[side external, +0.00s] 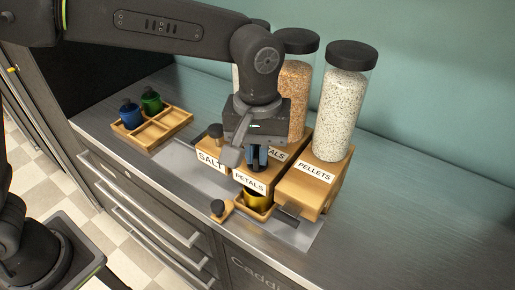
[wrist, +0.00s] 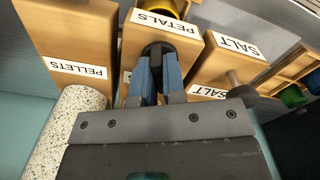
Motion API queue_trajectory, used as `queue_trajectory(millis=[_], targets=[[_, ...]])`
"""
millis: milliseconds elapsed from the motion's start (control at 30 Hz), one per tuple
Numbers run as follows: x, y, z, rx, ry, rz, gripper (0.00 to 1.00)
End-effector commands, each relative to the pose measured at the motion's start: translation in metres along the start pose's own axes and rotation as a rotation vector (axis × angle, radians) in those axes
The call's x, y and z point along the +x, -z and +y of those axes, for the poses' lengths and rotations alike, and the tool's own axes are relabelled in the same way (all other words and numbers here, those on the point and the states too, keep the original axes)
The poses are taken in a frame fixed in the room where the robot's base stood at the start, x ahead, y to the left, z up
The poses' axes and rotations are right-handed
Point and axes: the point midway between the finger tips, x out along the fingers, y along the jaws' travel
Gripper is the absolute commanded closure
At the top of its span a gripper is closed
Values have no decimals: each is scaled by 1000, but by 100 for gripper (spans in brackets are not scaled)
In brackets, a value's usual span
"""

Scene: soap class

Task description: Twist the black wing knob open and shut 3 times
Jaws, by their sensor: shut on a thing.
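The black wing knob (wrist: 158,48) sits on the wooden PETALS dispenser (wrist: 186,42), above its label in the side view. My gripper (wrist: 160,70) points down at it with blue fingers, one on each side, shut on the knob. Most of the knob is hidden between the fingers, so its turn angle cannot be told. In the side view my gripper (side external: 257,155) is over the middle dispenser, behind the PETALS label (side external: 250,181).
A yellow cup (side external: 257,200) stands under the PETALS front. The PELLETS dispenser (side external: 312,185) is close on the right, with a tall jar (side external: 341,110). The SALT dispenser (side external: 211,160) is on the left. A wooden tray (side external: 170,128) with blue and green cups lies farther left.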

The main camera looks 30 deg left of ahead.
Motion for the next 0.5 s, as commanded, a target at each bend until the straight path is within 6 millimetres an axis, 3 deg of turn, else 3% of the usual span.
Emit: queue_trajectory(millis=[500], targets=[[-1,0,0,473,-1,1,100]])
